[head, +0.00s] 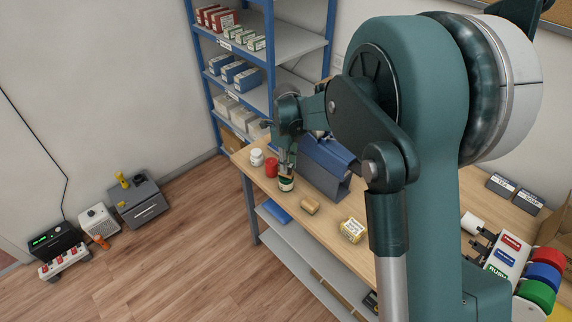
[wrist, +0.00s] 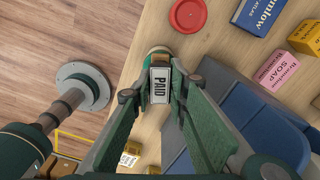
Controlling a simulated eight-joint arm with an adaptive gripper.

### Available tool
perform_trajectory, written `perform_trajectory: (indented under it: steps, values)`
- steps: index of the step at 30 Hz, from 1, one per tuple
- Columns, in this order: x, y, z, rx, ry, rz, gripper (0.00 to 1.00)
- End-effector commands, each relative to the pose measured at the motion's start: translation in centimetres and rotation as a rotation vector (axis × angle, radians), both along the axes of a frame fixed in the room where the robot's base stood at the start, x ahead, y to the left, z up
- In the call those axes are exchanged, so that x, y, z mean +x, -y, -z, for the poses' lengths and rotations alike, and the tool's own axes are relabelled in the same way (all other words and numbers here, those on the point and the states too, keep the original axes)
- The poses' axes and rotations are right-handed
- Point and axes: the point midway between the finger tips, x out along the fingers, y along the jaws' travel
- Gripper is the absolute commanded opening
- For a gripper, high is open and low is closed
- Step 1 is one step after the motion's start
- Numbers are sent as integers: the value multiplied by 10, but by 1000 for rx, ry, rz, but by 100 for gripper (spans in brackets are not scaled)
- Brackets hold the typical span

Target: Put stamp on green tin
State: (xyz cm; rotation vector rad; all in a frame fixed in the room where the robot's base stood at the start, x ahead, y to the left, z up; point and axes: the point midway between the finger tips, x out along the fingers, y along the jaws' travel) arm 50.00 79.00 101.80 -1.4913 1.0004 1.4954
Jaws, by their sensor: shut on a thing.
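My gripper (wrist: 160,92) is shut on the stamp (wrist: 159,84), a block with a white face marked "PAID" in the wrist view. The green tin (head: 286,184), dark with a pale label band, stands near the table's edge in the head view. My gripper (head: 287,168) is directly above the tin, with the stamp between its fingers. In the wrist view a round rim of the tin (wrist: 158,50) shows just beyond the stamp. The stamp's lower end is hidden, so I cannot tell whether it touches the tin.
A red tin (head: 271,167) and a white jar (head: 257,157) stand close on the left. A blue-grey stand (head: 326,165) is close on the right. A tan block (head: 310,206) and a yellow box (head: 352,230) lie nearer. A pink soap box (wrist: 275,68) shows in the wrist view.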

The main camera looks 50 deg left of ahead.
Motion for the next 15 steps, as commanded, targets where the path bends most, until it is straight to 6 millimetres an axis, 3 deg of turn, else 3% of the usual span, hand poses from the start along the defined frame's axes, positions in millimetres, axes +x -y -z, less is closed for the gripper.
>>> perform_trajectory:
  steps: [1,2,5,15]
  values:
    - [0,0,2,0,0,0,5]
    - [0,0,2,0,0,0,18]
    - [0,0,1,0,0,0,32]
    - [0,0,1,0,0,0,32]
